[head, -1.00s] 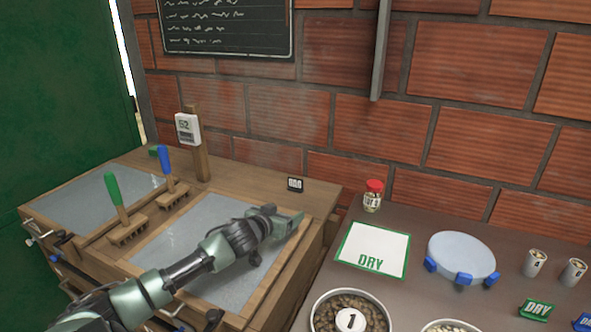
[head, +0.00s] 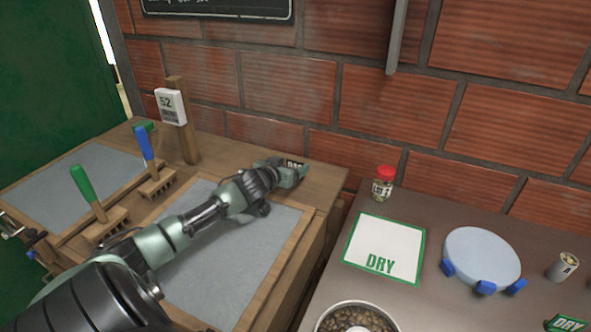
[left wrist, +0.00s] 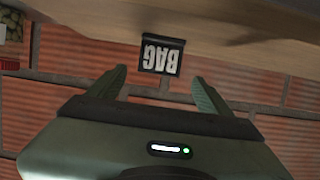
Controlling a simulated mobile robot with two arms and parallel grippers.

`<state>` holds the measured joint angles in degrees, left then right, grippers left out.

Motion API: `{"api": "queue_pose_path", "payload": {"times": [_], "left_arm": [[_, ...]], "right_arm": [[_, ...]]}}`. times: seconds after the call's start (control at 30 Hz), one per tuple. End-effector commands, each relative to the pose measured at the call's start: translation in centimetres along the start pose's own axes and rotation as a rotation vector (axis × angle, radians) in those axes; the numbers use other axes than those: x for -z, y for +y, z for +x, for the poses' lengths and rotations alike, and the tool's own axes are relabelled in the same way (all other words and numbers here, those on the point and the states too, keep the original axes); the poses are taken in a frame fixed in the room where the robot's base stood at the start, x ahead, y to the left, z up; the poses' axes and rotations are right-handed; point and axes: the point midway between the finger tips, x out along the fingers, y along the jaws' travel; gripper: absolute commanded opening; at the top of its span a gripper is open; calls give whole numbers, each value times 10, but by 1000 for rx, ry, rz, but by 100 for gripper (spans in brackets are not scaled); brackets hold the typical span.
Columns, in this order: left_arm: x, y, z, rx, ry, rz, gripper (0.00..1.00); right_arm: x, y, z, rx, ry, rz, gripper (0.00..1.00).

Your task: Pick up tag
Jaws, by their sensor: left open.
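In the head view the tag (head: 291,163) is partly hidden by my left gripper (head: 300,171). In the left wrist view my left gripper (left wrist: 158,84) is open, its two fingers apart on either side of the line to the tag. The tag lies just ahead of the fingertips, with nothing held between them. My right gripper is not in view.
Wooden trays with a green-handled rake (head: 86,190) and a blue-handled rake (head: 145,152) lie left. A red-capped jar (head: 383,184), a DRY mat (head: 386,249), a round pale dish (head: 482,258) and a bowl of beans (head: 356,318) stand on the right counter. The brick wall is close behind.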

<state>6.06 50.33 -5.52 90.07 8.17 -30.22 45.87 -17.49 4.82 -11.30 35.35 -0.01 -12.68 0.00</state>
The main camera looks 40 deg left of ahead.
Motion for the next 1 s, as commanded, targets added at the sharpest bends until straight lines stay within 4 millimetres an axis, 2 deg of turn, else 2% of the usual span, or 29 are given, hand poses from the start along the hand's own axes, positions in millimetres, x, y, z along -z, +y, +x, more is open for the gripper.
{"api": "queue_pose_path", "payload": {"times": [0.2,0.3,0.6,0.83,1.0], "left_arm": [[2,2,30,2,2,-2,80],[1,2,38,1,2,-2,80],[0,3,41,0,0,0,80],[0,3,41,0,1,0,16],[0,3,41,0,1,0,16]], "right_arm": [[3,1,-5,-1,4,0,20],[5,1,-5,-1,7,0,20],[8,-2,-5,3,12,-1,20],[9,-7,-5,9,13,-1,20],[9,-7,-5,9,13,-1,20]]}}
